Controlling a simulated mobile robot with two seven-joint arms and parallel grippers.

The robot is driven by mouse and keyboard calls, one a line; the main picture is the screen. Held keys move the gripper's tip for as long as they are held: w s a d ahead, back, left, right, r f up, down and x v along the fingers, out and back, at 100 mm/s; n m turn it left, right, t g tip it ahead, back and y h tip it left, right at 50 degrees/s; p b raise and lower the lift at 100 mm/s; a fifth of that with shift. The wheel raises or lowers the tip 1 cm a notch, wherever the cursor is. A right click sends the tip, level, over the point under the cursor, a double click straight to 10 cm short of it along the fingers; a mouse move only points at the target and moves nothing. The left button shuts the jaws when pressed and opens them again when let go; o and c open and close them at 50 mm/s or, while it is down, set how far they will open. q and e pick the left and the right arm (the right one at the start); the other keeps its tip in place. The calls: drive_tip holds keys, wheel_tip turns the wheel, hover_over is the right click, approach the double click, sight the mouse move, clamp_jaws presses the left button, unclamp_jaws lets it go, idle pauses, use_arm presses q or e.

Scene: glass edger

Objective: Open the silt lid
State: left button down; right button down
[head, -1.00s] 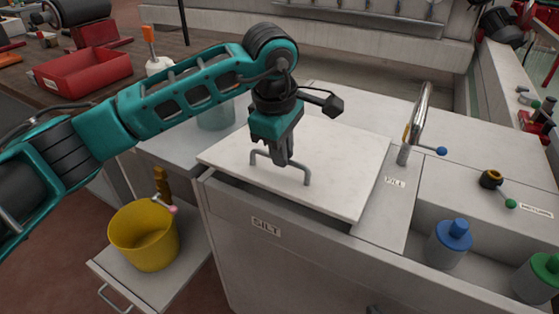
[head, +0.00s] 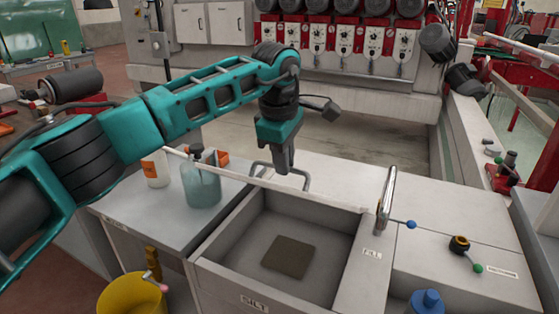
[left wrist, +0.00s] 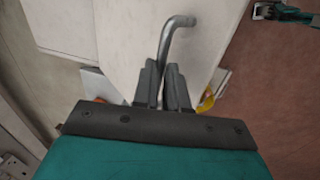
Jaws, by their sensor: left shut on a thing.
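The silt lid (head: 226,172) is a pale panel, seen nearly edge-on at the back of the silt basin (head: 222,262). Whether it is tilted or set back is hard to tell. The basin's inside is exposed, with a brown patch (head: 289,257) on its floor. My left gripper (head: 284,170) is shut on the lid's grey bar handle (head: 304,181). In the left wrist view, the fingers (left wrist: 163,90) close around the handle (left wrist: 168,40), with the pale lid (left wrist: 125,45) behind it. My right gripper is not in view.
A bluish jug (head: 202,186) and a white bottle (head: 156,170) stand on the left counter. A yellow bucket (head: 130,297) is at lower left. The fill tap (head: 386,200) rises right of the basin. A blue bottle (head: 427,303) is at lower right.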

use_arm(q)
drive_tip(key=shift+w+f, duration=0.25)
drive_tip(key=shift+f, duration=0.1)
drive_tip(key=c, duration=1.5)
unclamp_jaws()
drive_tip(key=shift+w+d+f, duration=0.1)
drive_tip(key=shift+w, duration=0.05)
drive_tip(key=shift+o, duration=0.7)
drive_tip(key=shift+w+d+f, duration=0.1)
drive_tip(key=shift+w, duration=0.15)
drive_tip(key=shift+o, duration=1)
drive_tip(key=shift+s+r, duration=0.1)
drive_tip(key=shift+r, duration=0.2)
wheel_tip(320, 180, up, 12)
drive_tip(key=s+a, duration=0.1)
drive_tip(key=s, duration=0.1)
drive_tip(key=shift+s+r, duration=0.2)
